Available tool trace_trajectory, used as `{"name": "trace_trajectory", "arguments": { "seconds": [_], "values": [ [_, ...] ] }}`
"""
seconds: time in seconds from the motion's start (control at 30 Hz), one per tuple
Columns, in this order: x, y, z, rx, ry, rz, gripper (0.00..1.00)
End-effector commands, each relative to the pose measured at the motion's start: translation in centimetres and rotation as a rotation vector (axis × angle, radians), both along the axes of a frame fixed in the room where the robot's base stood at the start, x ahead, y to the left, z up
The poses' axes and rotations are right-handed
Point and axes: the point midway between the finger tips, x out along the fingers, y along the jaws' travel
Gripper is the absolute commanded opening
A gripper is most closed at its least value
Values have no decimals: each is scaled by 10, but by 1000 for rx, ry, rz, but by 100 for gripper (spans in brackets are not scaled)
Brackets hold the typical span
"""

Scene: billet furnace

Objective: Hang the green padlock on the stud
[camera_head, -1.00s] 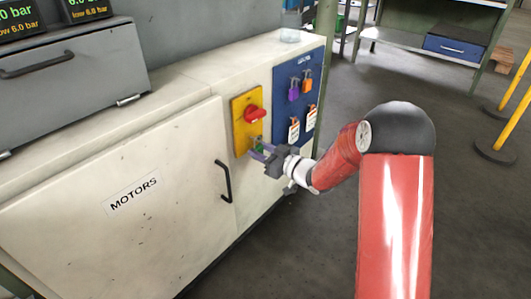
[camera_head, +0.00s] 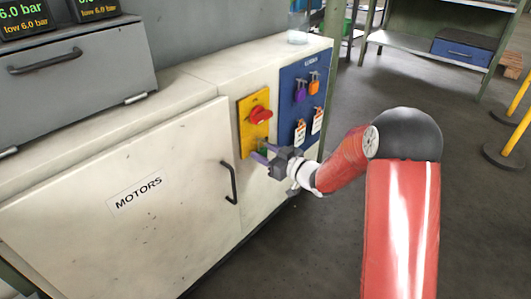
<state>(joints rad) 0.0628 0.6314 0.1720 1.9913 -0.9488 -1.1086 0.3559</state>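My gripper (camera_head: 260,153) is at the lower edge of the yellow switch plate (camera_head: 246,135), on the white cabinet front. A small green patch, which looks like the green padlock (camera_head: 263,150), shows between or just behind the fingers, below the red rotary switch (camera_head: 260,115). Whether the fingers press on it is too small to tell. No stud can be made out; the blue board (camera_head: 290,116) to the right carries a purple padlock (camera_head: 300,93), an orange padlock (camera_head: 314,86) and two tagged items below.
The white cabinet (camera_head: 120,220) has a black door handle (camera_head: 229,182) just left of and below my gripper. A grey box (camera_head: 80,72) stands on its top. A clear container stands at the back corner. The floor to the right is open, with yellow posts (camera_head: 510,130) farther off.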

Motion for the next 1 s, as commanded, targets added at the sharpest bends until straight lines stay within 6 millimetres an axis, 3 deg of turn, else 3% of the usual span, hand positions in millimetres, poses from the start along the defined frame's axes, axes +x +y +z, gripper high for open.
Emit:
{"name": "trace_trajectory", "arguments": {
  "seconds": [0.1, 0.4, 0.8, 1.0],
  "values": [
    [0, 0, 0, 0, 0, 0, 59],
    [-2, -3, 0, 0, 1, -1, 59],
    [-39, -51, 3, -1, 1, -2, 59],
    [-48, -61, 4, 0, 0, -1, 59]
  ]
}}
